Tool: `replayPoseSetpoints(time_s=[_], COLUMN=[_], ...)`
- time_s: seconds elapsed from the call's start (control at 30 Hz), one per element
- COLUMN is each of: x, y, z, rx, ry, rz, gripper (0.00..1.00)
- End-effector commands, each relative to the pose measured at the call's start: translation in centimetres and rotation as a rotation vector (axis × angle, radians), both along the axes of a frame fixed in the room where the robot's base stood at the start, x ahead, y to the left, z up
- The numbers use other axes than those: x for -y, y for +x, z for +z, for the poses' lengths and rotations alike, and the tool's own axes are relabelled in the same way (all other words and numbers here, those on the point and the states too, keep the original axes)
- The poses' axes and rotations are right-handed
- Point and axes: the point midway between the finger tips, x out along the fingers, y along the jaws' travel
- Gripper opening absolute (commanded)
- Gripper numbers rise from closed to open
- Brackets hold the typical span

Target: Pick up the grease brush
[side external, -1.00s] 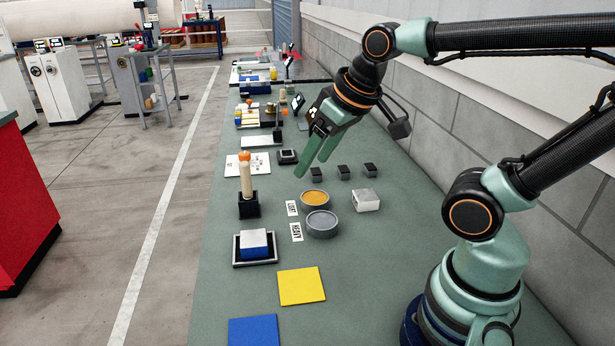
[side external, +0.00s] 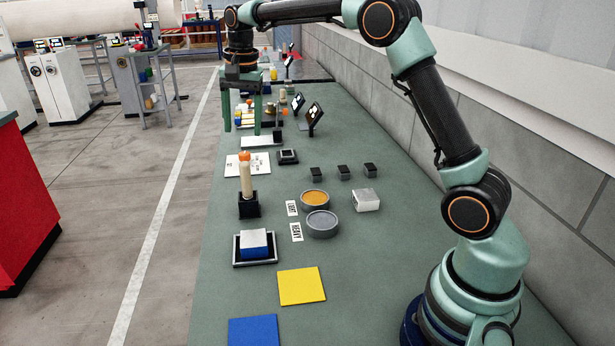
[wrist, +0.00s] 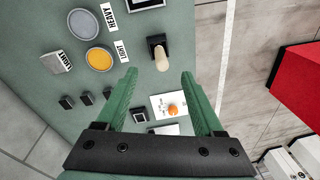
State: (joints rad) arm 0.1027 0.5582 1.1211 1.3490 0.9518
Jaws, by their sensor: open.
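The grease brush seems to be the upright tan stick (side external: 246,182) in a black square holder (side external: 248,208) on the bench's left side; its bristles are not visible. In the wrist view the brush (wrist: 162,61) and its holder (wrist: 155,41) lie just beyond the fingertips, roughly in line with the gap. My gripper (side external: 242,118) is open and empty, its green fingers pointing down, farther along the bench than the brush. The open fingers also show in the wrist view (wrist: 159,80).
Round orange (side external: 314,197) and grey (side external: 321,222) dishes, a silver block (side external: 366,199) and a blue-and-white block (side external: 254,243) on a tray stand nearby. The wall borders the right.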

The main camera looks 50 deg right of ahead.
Motion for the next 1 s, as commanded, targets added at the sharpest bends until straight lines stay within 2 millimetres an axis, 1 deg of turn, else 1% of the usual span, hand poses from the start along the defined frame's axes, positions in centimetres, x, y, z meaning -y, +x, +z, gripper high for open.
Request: replayPoseSetpoints(time_s=[0.03, 0.1, 0.2, 0.33, 0.57, 0.8, 0.9, 1.0], x=[0.4, 0.9, 1.5, 2.0, 2.2, 2.2, 2.2, 2.2], y=[1.0, 2.0, 3.1, 3.8, 4.1, 4.0, 4.0, 4.0], z=[-1.4, -2.8, -4.7, -6.4, -8.3, -12.3, -13.4, -14.0], rx=[-0.024, -0.047, -0.076, -0.1, -0.114, -0.114, -0.112, -0.112], ry=[0.007, 0.015, 0.022, 0.028, 0.029, 0.029, 0.03, 0.029], rz=[-0.052, -0.122, -0.207, -0.284, -0.323, -0.321, -0.32, -0.32], gripper=[0.69, 0.69, 0.69, 0.69, 0.69, 0.69, 0.69, 0.69])
